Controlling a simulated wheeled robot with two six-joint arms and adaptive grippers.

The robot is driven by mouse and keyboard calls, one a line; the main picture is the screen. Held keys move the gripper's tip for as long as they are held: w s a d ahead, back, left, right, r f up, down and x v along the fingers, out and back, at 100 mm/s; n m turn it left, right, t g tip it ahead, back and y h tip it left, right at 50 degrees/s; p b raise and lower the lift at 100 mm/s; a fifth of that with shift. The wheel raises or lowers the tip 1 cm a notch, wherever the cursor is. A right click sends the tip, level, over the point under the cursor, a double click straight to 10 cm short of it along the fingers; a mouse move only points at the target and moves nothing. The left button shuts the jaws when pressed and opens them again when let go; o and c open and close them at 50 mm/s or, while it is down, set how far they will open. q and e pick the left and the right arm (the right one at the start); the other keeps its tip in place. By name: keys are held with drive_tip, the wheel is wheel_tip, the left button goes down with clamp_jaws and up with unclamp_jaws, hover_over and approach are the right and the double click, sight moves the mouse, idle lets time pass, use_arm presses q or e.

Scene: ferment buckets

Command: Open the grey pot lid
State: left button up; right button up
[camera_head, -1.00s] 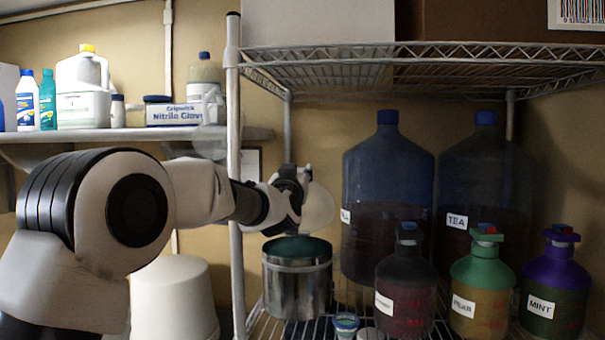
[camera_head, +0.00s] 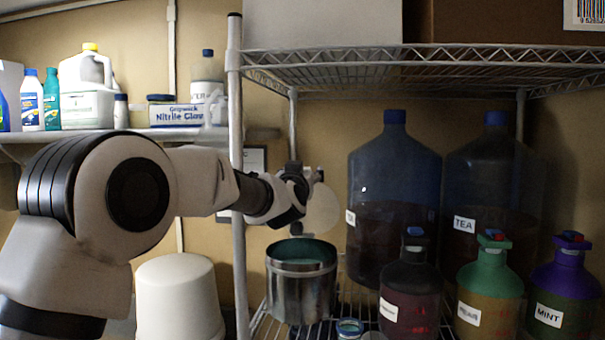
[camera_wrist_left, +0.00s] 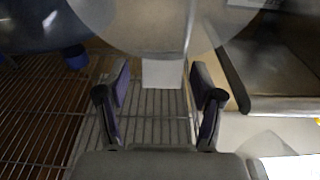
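The grey metal pot (camera_head: 300,293) stands on the wire shelf, its top uncovered and its teal inside showing. Its pale round lid (camera_head: 325,212) stands tilted up above the rim at the back right; whether it joins the rim is unclear. My left gripper (camera_head: 303,183) is at the upper edge of the lid, above the pot, partly hiding it. In the wrist view the left gripper's fingers (camera_wrist_left: 160,85) are spread apart, with the pale lid (camera_wrist_left: 145,25) just beyond them. A white patch shows between the fingers; I cannot tell what it is. My right gripper is out of view.
Dark bottle (camera_head: 407,300), green bottle (camera_head: 489,285) and purple bottle (camera_head: 568,285) stand right of the pot, with large blue jugs (camera_head: 395,170) behind. A small jar (camera_head: 349,328) is in front. A shelf post (camera_head: 236,130) stands left, near my arm.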

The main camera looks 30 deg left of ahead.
use_arm(q)
drive_tip(key=v, duration=1.2)
drive_tip(key=shift+w, duration=0.1)
